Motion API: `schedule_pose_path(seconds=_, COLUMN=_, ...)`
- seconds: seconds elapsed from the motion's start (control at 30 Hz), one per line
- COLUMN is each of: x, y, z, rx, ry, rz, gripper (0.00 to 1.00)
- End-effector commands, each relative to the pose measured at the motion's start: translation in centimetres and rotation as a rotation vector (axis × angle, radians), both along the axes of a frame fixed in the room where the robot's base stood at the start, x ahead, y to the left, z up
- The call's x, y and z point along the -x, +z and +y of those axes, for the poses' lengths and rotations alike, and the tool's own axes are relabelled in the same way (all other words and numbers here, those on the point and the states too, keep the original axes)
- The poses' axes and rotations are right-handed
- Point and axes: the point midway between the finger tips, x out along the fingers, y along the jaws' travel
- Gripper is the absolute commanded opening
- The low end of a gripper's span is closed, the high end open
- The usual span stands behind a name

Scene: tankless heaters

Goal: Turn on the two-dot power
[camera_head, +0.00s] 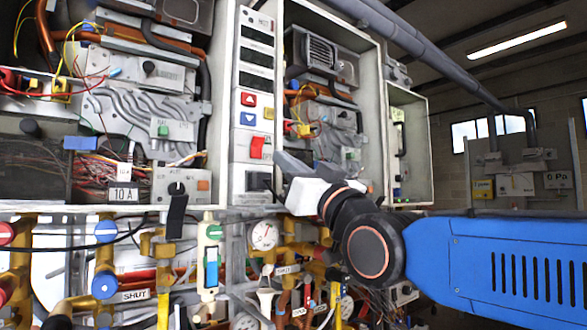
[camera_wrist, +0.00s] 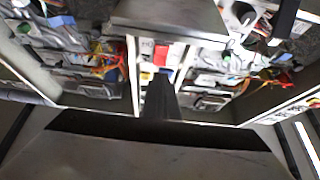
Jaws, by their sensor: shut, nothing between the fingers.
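A narrow light control column (camera_head: 252,100) stands between the open heater cabinets in the head view. It carries dark display windows, a red up-arrow button (camera_head: 249,99), a blue down-arrow button (camera_head: 248,119) and a red rocker switch (camera_head: 257,147). No two-dot mark is readable on it. My gripper (camera_head: 281,160) is shut and empty, with its dark fingertips just right of and slightly below the rocker switch; contact cannot be told. In the wrist view my gripper (camera_wrist: 160,82) points at the column, and a red patch (camera_wrist: 160,54) shows beyond the fingers.
Open cabinets with wiring stand left (camera_head: 110,100) and right (camera_head: 325,85) of the column. Below are yellow pipes, valves and a round gauge (camera_head: 264,236). A smaller open cabinet (camera_head: 410,145) is farther right. A large grey pipe (camera_head: 400,35) crosses above.

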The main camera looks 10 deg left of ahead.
Motion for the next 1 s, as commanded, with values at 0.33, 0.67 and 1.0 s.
schedule_pose_path(seconds=0.33, x=-3.3, y=2.9, z=3.9, rx=0.0, ry=0.0, rz=0.0, gripper=0.0)
schedule_pose_path(seconds=0.67, x=-4.8, y=4.3, z=5.6, rx=0.0, ry=0.0, rz=0.0, gripper=0.0)
schedule_pose_path(seconds=1.0, x=-4.9, y=4.4, z=5.7, rx=0.0, ry=0.0, rz=0.0, gripper=0.0)
